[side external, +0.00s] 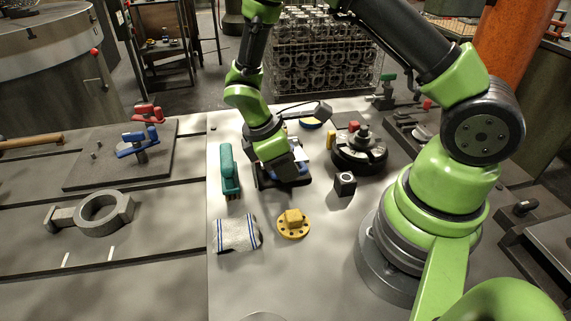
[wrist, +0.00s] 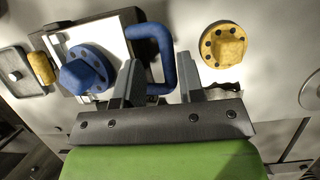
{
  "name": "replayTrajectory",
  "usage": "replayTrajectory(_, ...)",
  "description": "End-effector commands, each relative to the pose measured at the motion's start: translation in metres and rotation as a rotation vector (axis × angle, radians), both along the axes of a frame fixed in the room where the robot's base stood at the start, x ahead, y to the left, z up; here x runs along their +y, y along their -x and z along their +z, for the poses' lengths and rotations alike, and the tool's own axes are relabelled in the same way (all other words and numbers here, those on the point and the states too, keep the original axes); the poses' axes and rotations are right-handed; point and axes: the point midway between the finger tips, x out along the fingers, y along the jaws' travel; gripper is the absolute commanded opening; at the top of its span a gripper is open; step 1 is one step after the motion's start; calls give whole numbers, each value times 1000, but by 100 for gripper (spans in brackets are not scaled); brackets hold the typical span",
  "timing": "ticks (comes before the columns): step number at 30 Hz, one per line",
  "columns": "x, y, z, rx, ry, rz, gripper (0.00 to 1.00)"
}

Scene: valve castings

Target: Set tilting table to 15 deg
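What looks like the tilting table shows in the wrist view as a white plate (wrist: 113,48) in a dark frame, with a blue flanged knob (wrist: 84,70) on it. A blue U-shaped handle (wrist: 163,55) is at its right edge. My gripper (wrist: 160,78) is open, with one finger on each side of the handle's lower end; I cannot tell whether they touch it. In the side view my gripper (side external: 284,178) is low over the table's dark base (side external: 262,184) and hides most of it. The plate's angle cannot be read.
A yellow flange (side external: 293,224) and a striped cloth (side external: 236,234) lie in front. A green-handled brush (side external: 229,170) lies left. A black block (side external: 345,184) and a round dark fixture (side external: 360,152) stand right. The front bench surface is mostly clear.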

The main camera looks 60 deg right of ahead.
Motion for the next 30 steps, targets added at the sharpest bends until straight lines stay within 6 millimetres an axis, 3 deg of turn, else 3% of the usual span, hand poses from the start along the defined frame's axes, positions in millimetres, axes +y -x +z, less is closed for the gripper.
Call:
replayTrajectory(8,2,-3,7,-3,1,1,40)
replayTrajectory(21,23,-24,80,-5,0,2,40)
replayTrajectory(30,27,-26,92,1,0,1,40)
